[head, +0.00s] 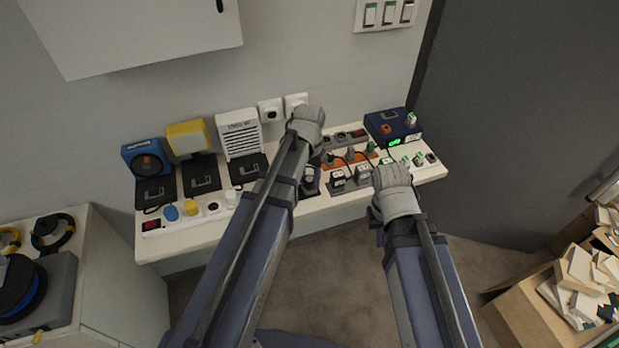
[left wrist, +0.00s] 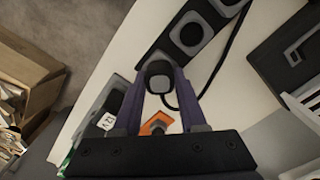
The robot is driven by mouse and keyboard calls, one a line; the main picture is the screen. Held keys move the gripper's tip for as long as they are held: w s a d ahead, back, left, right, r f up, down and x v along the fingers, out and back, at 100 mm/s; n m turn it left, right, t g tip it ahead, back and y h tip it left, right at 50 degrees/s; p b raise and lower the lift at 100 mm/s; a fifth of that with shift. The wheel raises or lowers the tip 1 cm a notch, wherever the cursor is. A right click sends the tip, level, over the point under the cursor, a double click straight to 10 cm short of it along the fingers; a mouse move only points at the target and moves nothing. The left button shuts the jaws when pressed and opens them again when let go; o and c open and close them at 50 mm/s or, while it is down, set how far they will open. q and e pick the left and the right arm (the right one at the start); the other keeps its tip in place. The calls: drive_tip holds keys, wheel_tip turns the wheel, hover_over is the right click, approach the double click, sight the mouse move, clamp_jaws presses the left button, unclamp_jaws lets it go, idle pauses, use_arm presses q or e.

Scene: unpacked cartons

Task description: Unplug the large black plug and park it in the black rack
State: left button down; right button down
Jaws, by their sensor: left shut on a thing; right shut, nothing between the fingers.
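In the left wrist view my left gripper (left wrist: 160,75) is shut on the large black plug (left wrist: 158,69), which has a grey end. A black cable runs beside it. The black rack (left wrist: 210,20), with grey-ringed round slots, lies just beyond the plug; whether the plug is seated or clear of a slot I cannot tell. In the head view the rack (head: 311,189) is partly covered by my left arm, and my left fingers are hidden behind the wrist. My right gripper (head: 380,237) is shut and empty, off the table's front edge.
An orange power strip (head: 331,164) and a grey plug strip (head: 344,190) stand close by on the white table (head: 270,218). A blue charger (head: 388,127) is at the right back. A white strip (head: 160,232) with plugs lies at the left front. A carton (head: 525,315) stands at lower right.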

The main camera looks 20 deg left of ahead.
sight(309, 178)
use_arm(q)
drive_tip(key=shift+c, duration=1.9)
unclamp_jaws()
wheel_tip(309, 178, up, 8)
drive_tip(key=p, duration=0.7)
drive_tip(key=shift+p, duration=0.4)
